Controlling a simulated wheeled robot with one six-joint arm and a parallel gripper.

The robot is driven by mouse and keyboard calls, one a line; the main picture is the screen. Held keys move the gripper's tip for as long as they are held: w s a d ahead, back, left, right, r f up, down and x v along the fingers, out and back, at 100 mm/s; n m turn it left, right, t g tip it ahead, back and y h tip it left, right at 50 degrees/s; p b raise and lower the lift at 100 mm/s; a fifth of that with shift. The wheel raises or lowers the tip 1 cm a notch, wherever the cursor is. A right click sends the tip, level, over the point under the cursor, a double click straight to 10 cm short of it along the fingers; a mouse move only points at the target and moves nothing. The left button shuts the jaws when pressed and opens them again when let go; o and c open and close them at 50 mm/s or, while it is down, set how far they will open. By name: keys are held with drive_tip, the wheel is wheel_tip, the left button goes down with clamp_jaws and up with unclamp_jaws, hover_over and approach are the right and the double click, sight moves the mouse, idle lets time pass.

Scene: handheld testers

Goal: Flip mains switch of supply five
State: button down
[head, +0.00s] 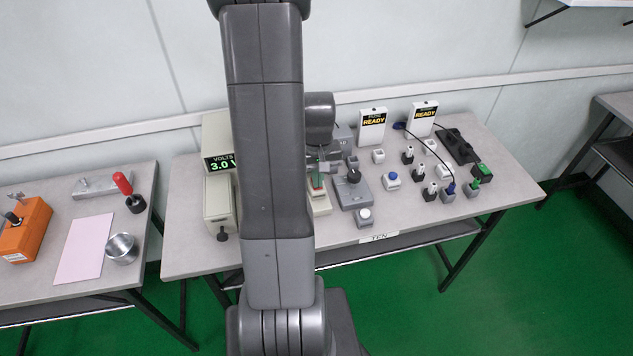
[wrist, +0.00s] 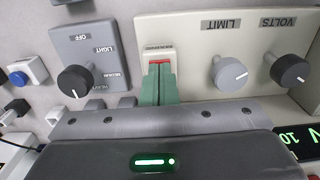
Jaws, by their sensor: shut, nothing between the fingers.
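A cream power supply (head: 217,199) stands on the middle table, mostly behind my arm in the head view; its display reads 3.0 V. In the wrist view its panel (wrist: 195,30) appears upside down, with LIMIT and VOLTS knobs. A red mains switch (wrist: 161,62) sits in a pale frame at the panel's end, its label too small to read. My gripper (wrist: 159,75) is shut and empty, its green fingertips right at the switch and partly covering it; I cannot tell whether they touch. The gripper (head: 317,183) also shows in the head view. No number five is legible.
A grey box with a black knob (wrist: 75,80), marked OFF, LIGHT and more, stands close beside the supply. The table edge carries a TEN label (head: 379,237).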

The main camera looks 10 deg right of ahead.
wheel_tip(320, 180, up, 7)
drive_tip(key=p, duration=0.5)
drive_tip(key=shift+f, duration=0.1)
idle(0.4)
wheel_tip(320, 180, down, 7)
drive_tip(key=b, duration=0.5)
drive_tip(key=shift+r, duration=0.25)
